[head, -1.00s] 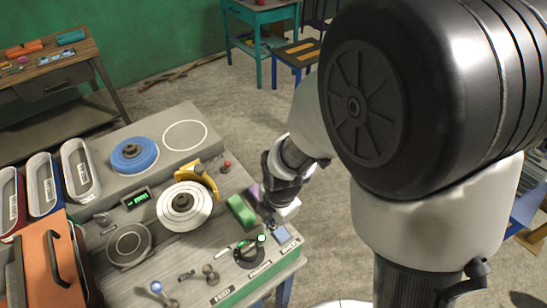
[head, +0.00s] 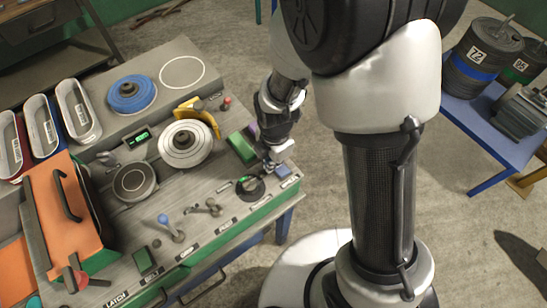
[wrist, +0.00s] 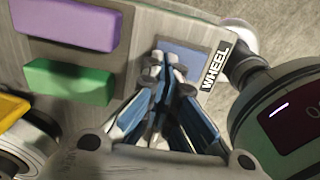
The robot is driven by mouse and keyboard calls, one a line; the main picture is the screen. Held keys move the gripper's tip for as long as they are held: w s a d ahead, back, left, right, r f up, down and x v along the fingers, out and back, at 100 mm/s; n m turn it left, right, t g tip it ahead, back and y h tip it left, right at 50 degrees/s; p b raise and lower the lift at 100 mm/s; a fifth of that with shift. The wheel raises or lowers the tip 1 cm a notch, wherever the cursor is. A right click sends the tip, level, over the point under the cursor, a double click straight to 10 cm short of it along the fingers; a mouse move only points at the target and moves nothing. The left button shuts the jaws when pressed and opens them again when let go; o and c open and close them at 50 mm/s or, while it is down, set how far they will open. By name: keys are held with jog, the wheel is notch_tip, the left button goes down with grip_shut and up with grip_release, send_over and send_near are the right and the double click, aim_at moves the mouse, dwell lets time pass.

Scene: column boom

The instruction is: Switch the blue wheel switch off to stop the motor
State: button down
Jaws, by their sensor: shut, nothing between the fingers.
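The blue wheel switch (head: 283,171) is a small flat blue square near the bench's right front corner. In the wrist view it (wrist: 195,57) lies beside a label reading WHEEL. My gripper (wrist: 165,58) is shut and empty, its fingertips over the left part of the blue square; I cannot tell whether they touch it. In the head view my gripper (head: 272,166) sits just left of the switch. A pale grey wheel (head: 186,143) with a yellow guard (head: 201,113) stands further left on the bench. Whether anything turns cannot be told.
Green (head: 243,149) and purple (wrist: 65,25) blocks lie close to the switch. A black dial (head: 250,188) and small levers (head: 171,230) are along the bench's front edge. A blue disc (head: 131,94) and bins (head: 76,110) stand at the left. Floor is open right of the bench.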

jog(key=shift+s+d+r, duration=0.1)
jog(key=shift+s+d, duration=0.1)
jog(key=shift+s, duration=0.05)
jog(key=shift+s+d+r, duration=0.15)
jog(key=shift+s+d, duration=0.15)
jog(key=shift+s, duration=0.2)
jog(key=shift+w+r, duration=0.1)
jog(key=shift+r, duration=0.15)
notch_tip(320, 180, up, 13)
jog(key=w+a+p, duration=0.1)
jog(key=p, duration=0.3)
jog(key=shift+w+r+p, duration=0.15)
jog(key=shift+r+p, duration=0.05)
jog(key=shift+p, duration=0.15)
